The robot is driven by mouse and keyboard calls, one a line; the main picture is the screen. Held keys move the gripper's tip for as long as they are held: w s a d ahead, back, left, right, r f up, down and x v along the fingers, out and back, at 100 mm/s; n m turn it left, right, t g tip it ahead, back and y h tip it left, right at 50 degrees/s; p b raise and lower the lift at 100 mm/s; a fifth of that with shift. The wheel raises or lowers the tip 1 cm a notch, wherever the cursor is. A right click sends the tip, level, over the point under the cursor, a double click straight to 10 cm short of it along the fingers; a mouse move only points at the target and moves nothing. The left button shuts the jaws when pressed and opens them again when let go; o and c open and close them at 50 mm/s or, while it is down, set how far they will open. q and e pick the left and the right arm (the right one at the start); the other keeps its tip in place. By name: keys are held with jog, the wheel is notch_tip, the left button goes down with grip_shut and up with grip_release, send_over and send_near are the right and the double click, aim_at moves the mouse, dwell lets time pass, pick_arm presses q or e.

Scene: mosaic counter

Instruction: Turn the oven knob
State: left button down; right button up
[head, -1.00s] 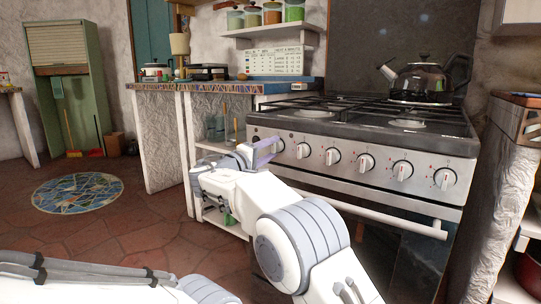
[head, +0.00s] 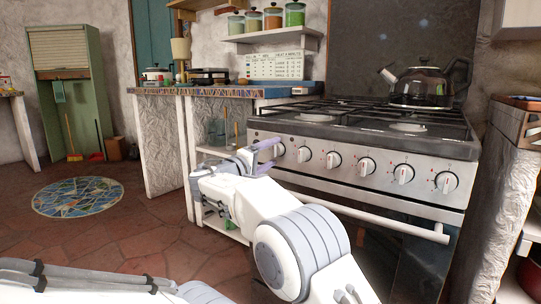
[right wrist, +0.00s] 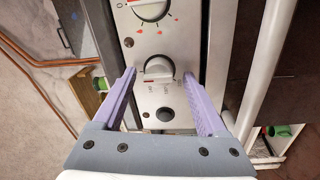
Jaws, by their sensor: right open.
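The steel oven front (head: 385,184) carries a row of several pale round knobs, including one near the middle (head: 333,159). The leftmost knob (head: 277,151) is beside my right gripper (head: 268,156), whose purple fingers point at the panel. In the right wrist view, that knob (right wrist: 158,68) lies between the two open fingertips of the gripper (right wrist: 160,86), with a gap on each side. Its bar stands roughly across the picture. A black button (right wrist: 165,115) is below it, and another knob (right wrist: 151,8) is above. My left gripper is out of view.
A white oven handle (head: 360,214) runs below the knobs. A kettle (head: 421,84) stands on the hob. A mosaic-edged counter (head: 165,91) is to the left, and a textured side unit (head: 510,165) is close on the right. The floor at left is mostly clear, with a round mosaic (head: 78,197).

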jog(key=b+v, duration=0.4)
jog(key=v, duration=0.6)
jog(key=shift+s, duration=0.2)
jog(key=shift+a, duration=0.1)
jog(key=s+d+f+n+g+y+p, duration=0.1)
jog(key=s+d+f+g+y+p, duration=0.1)
jog(key=s+d+g+y+p, duration=0.25)
jog(key=s+d+f+n+g+y+p, duration=0.1)
jog(key=s+d+f+g+p, duration=0.15)
jog(key=s+p, duration=0.45)
jog(key=s+d+f+m+g+y+p, duration=0.1)
jog(key=s+d+m+g+y+p, duration=0.25)
jog(key=s, duration=1.15)
jog(key=s+d+f+n+g+y+p, duration=0.1)
jog(key=s+f+g+y+p, duration=0.3)
jog(key=s, duration=1)
notch_tip(320, 180, up, 39)
jog(key=p, duration=3.9)
jog(key=shift+s+r+h, duration=0.2)
jog(key=shift+h, duration=0.1)
